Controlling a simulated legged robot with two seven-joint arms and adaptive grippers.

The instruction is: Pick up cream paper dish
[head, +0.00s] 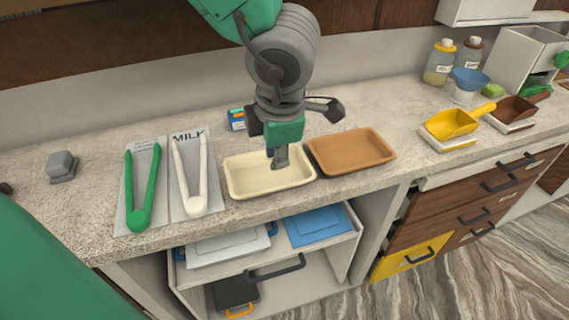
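The cream paper dish (250,181) is a shallow, empty rectangular tray. It lies flat on the counter near its front edge, left of a similar brown dish (352,151). My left gripper (286,136) comes down from the top of the head view, above the back right part of the cream dish. Its fingers are spread apart, with nothing seen between them. One finger points down and overlaps the dish's right side in the picture; I cannot tell if it touches. The gripper hides part of the dish's back rim. My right gripper is not in view.
Green tongs (141,190) and white tongs (190,180) lie on mats left of the dish. A small blue box (237,119) stands behind. A yellow scoop (453,123), brown scoop (511,111) and bottles (440,63) are at right. Below is an open drawer (270,262).

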